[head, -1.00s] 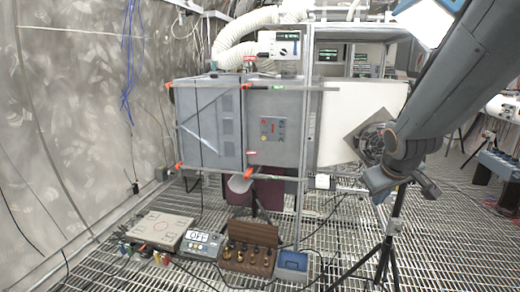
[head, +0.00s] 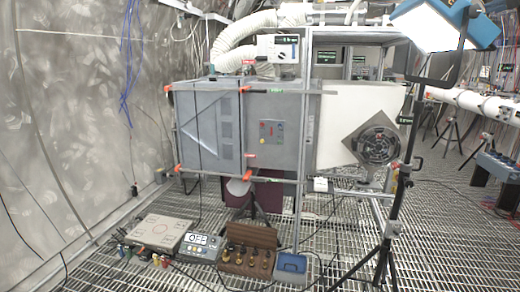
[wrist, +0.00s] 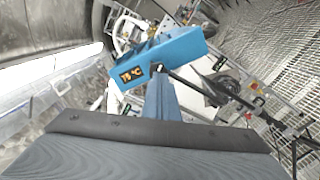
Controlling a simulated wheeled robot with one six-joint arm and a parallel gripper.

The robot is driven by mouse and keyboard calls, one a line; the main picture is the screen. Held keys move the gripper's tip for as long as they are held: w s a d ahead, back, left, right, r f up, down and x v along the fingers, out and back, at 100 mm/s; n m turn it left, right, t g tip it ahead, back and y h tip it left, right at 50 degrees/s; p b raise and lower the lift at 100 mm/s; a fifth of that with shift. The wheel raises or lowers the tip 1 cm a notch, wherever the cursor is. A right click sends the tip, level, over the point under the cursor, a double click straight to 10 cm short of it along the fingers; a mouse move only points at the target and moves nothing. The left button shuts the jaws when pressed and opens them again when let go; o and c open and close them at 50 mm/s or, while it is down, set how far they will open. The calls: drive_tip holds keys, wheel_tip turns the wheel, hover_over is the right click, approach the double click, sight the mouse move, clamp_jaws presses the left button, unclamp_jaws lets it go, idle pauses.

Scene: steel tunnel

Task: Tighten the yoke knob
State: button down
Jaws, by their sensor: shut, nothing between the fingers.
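The blue lamp head (head: 478,22) with a bright white face hangs in a black yoke (head: 452,68) on a stand at the upper right of the head view. In the wrist view the blue lamp housing (wrist: 185,50) shows an orange "75 °C" readout, and the black yoke arm (wrist: 205,90) runs down to the right. A small dark knob (wrist: 158,68) shows at the yoke's end on the housing. My gripper (wrist: 160,80) is shut and empty, its tip close to the knob in the picture; whether they touch I cannot tell. My gripper is out of the head view.
The lamp's tripod (head: 385,250) stands on the grated floor. Behind it are a grey cabinet (head: 275,140) with a fan plate (head: 377,145) and metal frame.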

sight(473, 12)
drive_tip(key=w+d+r+n+p, duration=0.1)
drive_tip(key=w+d+r+n, duration=0.1)
drive_tip(key=w, duration=0.3)
drive_tip(key=shift+d+r, duration=0.3)
drive_tip(key=shift+r, duration=0.15)
drive_tip(key=shift+w+f+y, duration=0.1)
drive_tip(key=shift+f+y, duration=0.05)
drive_tip(key=shift+y, duration=0.15)
idle(0.6)
drive_tip(key=shift+d+f, duration=0.35)
drive_tip(key=shift+f, duration=0.2)
drive_tip(key=shift+d+f, duration=0.1)
drive_tip(key=shift+f, duration=0.1)
drive_tip(key=shift+d+f, duration=0.1)
drive_tip(key=shift+f, duration=0.35)
idle(0.4)
drive_tip(key=shift+s+d, duration=0.15)
drive_tip(key=shift+s, duration=0.05)
